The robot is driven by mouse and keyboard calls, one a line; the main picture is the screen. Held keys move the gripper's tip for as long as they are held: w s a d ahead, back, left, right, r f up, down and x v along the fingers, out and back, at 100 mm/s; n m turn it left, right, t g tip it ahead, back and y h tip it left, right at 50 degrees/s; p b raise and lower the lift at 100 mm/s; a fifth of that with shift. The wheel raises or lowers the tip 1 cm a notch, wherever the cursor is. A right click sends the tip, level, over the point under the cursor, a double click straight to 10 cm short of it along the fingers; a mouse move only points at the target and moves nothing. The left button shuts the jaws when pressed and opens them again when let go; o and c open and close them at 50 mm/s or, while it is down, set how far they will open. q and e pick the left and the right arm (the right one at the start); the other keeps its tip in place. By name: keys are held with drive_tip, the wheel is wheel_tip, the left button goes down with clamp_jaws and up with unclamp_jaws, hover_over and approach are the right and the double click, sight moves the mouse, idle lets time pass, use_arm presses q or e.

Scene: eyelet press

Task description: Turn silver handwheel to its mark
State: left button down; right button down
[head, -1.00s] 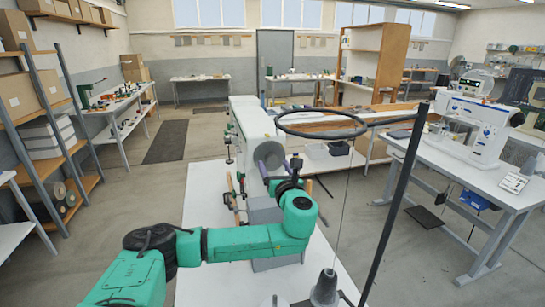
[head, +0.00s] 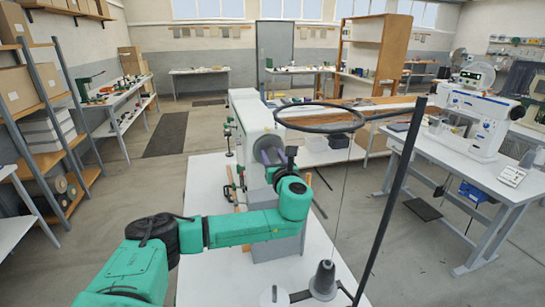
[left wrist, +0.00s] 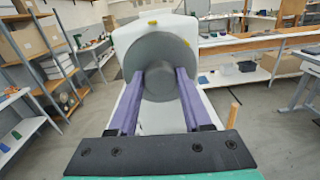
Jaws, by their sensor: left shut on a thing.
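The silver handwheel (head: 268,145) is a round grey disc on the near end of the white machine (head: 247,112). In the left wrist view the handwheel (left wrist: 183,62) fills the middle, with a short grey hub (left wrist: 158,80) standing out from its face. My left gripper (head: 271,157) reaches the wheel; its two purple fingers (left wrist: 160,78) lie on either side of the hub, shut on it. A yellow mark (left wrist: 152,22) sits at the top centre on the white housing. Another yellow mark (left wrist: 187,43) sits on the wheel, right of the top. My right gripper is out of view.
A thread stand with a dark ring (head: 320,118) and slanted pole (head: 392,200) rises right of my left arm. A thread cone (head: 324,280) stands on the white table (head: 212,175). A sewing machine (head: 470,122) stands on a table at the right.

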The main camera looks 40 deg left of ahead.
use_arm(q)
drive_tip(key=n+b, duration=0.3)
drive_tip(key=n, duration=0.2)
drive_tip(key=shift+f+b, duration=0.35)
drive_tip(key=shift+b, duration=0.05)
drive_tip(key=shift+n+b, duration=0.9)
drive_tip(key=shift+n, duration=0.3)
drive_tip(key=shift+r+n+b, duration=0.15)
drive_tip(key=shift+n+b, duration=0.55)
drive_tip(key=shift+n, duration=0.4)
drive_tip(key=shift+c, duration=1.7)
unclamp_jaws()
drive_tip(key=shift+s+r, duration=0.1)
